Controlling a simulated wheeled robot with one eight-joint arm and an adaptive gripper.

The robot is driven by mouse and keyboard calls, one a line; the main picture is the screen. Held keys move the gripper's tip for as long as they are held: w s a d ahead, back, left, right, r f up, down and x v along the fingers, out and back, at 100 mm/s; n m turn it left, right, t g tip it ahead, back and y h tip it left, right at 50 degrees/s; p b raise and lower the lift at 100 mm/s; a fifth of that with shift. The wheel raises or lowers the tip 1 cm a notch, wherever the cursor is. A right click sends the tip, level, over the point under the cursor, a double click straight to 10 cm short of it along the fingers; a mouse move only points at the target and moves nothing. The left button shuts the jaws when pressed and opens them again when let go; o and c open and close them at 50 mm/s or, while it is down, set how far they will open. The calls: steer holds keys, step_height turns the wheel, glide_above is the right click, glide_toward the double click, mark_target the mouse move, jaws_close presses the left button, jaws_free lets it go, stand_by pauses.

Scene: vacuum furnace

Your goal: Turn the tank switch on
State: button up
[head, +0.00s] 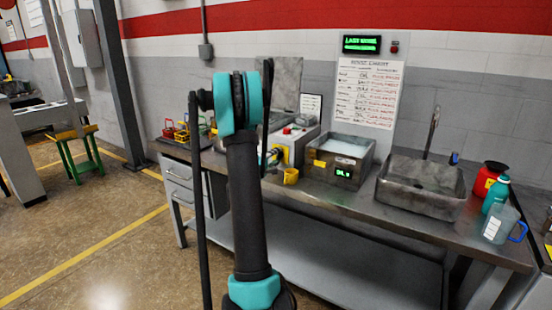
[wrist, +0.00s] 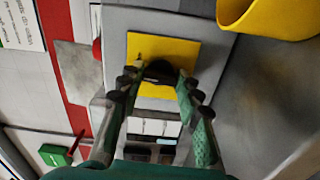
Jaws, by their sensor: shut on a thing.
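The tank switch is a black rotary knob (wrist: 161,70) on a yellow plate (wrist: 183,52) on the front of a grey control box. My gripper (wrist: 158,80) has its two fingers on either side of the knob and is shut on it. The fingers partly cover the knob, so its exact angle is hard to read. In the head view the yellow plate (head: 284,157) shows beside my arm, and the knob is hidden there. Part of my teal gripper (head: 268,157) shows at the plate's left.
A yellow mug (head: 291,176) stands close to the switch. A tank with a green display (head: 343,173) and a sink (head: 420,201) are to the right. Red and yellow racks (head: 182,133) are at left. A red button (head: 287,130) tops the box.

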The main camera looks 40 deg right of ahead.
steer(key=m, duration=0.4)
steer(key=shift+m, duration=0.7)
steer(key=o, duration=1.2)
steer(key=shift+c, duration=0.2)
steer(key=shift+a, duration=0.1)
steer(key=v, duration=1.1)
steer(key=shift+s+a, duration=0.15)
steer(key=shift+a, duration=0.25)
